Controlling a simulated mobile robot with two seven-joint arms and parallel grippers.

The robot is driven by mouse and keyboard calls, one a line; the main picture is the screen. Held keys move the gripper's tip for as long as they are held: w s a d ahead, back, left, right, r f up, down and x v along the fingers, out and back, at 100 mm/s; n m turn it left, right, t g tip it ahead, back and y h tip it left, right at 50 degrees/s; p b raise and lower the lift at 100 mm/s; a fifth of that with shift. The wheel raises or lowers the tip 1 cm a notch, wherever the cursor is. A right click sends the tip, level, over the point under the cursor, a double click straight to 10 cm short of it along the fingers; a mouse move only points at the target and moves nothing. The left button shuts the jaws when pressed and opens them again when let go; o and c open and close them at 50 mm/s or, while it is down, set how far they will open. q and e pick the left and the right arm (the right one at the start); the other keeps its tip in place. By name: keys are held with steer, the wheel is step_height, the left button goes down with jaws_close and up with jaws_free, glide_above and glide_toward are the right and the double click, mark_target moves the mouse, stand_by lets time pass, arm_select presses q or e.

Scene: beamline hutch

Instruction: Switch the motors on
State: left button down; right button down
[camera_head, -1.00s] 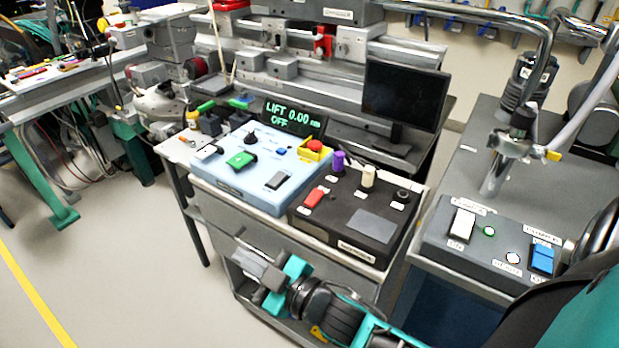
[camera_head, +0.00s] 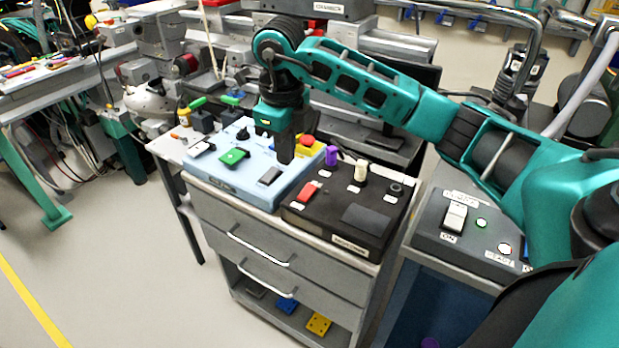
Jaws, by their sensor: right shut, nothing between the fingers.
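A light blue control box (camera_head: 222,178) on the cart top carries a green switch (camera_head: 234,157), a dark grey rocker (camera_head: 270,176), a white switch (camera_head: 202,149) and a red emergency button (camera_head: 307,140) on a yellow base. I cannot read which switch is for the motors. My right gripper (camera_head: 285,158) is shut and empty. It points down over the box, just behind the dark grey rocker and left of the emergency button; I cannot tell whether it touches the box. The lift display is hidden behind my right arm. My left gripper is not in view.
A black box (camera_head: 338,230) beside it has a red rocker (camera_head: 309,191), a purple knob (camera_head: 332,155) and a cream knob (camera_head: 361,172). A grey panel (camera_head: 430,235) at right has a white rocker (camera_head: 455,217) marked ON. The floor at left is clear.

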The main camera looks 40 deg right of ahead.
steer(key=d+r+h, duration=0.2)
steer(key=d, duration=0.2)
glide_toward(311, 188)
steer(key=shift+m, duration=0.4)
steer(key=x, duration=0.7)
steer(key=shift+r, duration=0.1)
